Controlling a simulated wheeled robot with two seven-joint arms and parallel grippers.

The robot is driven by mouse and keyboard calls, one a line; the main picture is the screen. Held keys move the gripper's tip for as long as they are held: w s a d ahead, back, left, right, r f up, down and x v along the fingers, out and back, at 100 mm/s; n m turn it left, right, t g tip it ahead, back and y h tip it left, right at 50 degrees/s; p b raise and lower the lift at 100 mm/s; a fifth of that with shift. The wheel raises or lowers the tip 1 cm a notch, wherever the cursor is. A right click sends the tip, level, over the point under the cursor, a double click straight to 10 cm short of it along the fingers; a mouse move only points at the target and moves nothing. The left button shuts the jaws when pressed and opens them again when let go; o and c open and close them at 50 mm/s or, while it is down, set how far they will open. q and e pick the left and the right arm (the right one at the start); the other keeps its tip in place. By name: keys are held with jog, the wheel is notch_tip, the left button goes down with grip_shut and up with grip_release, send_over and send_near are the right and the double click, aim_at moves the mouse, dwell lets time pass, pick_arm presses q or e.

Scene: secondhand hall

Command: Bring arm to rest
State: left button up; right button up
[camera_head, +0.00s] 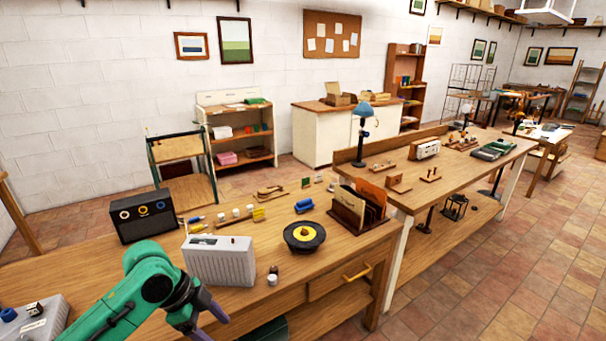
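My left arm, green with dark joints, comes in from the lower left in the head view. Its gripper (210,322) is low in front of the workbench's near edge, below the grey radio-like box (220,260). Its two greyish-purple fingers look spread apart, with nothing seen between them; the lower finger is partly cut off by the picture's bottom edge. My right gripper is not in view.
The near wooden bench (270,245) holds a black box with dials (146,216), a black-and-yellow disc (304,237), a file rack (357,207) and small blue and yellow items. A drawer (340,279) with a yellow handle faces front. Tiled floor (490,285) is clear at right.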

pick_arm(q)
jog(key=w+a+f+n+t, duration=0.2)
jog(key=w+a+f+n, duration=0.2)
jog(key=w+f+n, duration=0.45)
jog(key=s+a+f+n+t+y+b, duration=0.1)
jog(key=s+a+f+n, duration=0.2)
jog(key=f, duration=0.8)
jog(key=s+a+f+y+b, duration=0.1)
jog(key=s+a+f, duration=0.25)
jog(key=f, duration=0.65)
jog(key=s+a+f+n+g+y, duration=0.1)
jog(key=s+a+f+n+y, duration=0.15)
jog(key=s+f, duration=1.4)
jog(key=s+d+f, duration=0.2)
jog(key=s, duration=0.6)
jog(key=s+d+f+g, duration=0.1)
jog(key=s+d+f, duration=0.1)
jog(key=s, duration=0.7)
jog(key=shift+f+g, duration=0.25)
jog(key=shift+g, duration=0.05)
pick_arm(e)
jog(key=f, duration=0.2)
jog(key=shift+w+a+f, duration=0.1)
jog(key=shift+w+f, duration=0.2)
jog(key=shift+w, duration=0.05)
